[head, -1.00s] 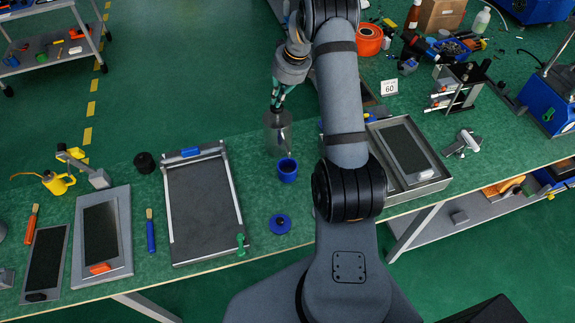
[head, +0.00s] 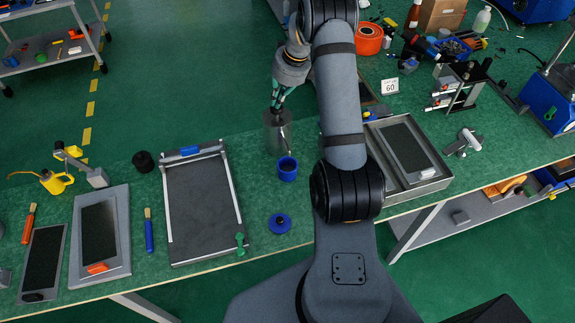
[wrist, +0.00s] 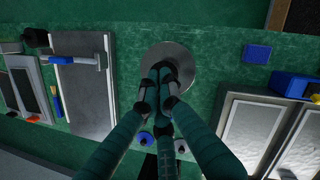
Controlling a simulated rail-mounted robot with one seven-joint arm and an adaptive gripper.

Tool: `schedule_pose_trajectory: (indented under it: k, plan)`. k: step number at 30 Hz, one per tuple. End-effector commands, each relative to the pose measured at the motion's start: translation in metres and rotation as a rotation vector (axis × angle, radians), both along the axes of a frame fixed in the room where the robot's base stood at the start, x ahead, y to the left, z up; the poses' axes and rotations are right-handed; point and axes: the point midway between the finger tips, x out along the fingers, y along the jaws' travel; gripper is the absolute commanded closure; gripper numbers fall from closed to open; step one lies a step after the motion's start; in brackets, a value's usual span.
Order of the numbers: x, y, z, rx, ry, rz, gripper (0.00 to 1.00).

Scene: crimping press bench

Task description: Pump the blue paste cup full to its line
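The blue paste cup (head: 287,170) stands upright on the bench with a dark inside; its fill level and line are too small to tell. Just behind it stands a grey metal pump can (head: 278,137). My gripper (head: 275,110) points down at the top of the can. In the wrist view the can's round metal top (wrist: 181,57) lies under the fingertips (wrist: 157,78), which are drawn together with no object visible between them. Whether they touch the top is hard to tell. A blue lid with a knob (head: 279,223) lies in front of the cup.
A framed board (head: 203,210) lies left of the cup. A metal tray with a dark plate (head: 436,185) lies to the right, past my arm. A black knob-like pot (head: 143,161) stands at the left.

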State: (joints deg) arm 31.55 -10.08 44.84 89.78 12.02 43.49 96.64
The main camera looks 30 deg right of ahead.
Motion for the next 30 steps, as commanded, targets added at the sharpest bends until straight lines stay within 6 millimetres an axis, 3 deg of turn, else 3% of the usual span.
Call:
schedule_pose_trajectory:
  k: [10, 24, 30]
  plan:
    - [-0.001, 0.000, -0.007, 0.001, 0.004, 0.000, 1.00]
    - [-0.001, 0.001, 0.023, 0.001, 0.003, 0.001, 1.00]
    - [-0.001, 0.000, 0.023, 0.001, 0.003, 0.001, 1.00]
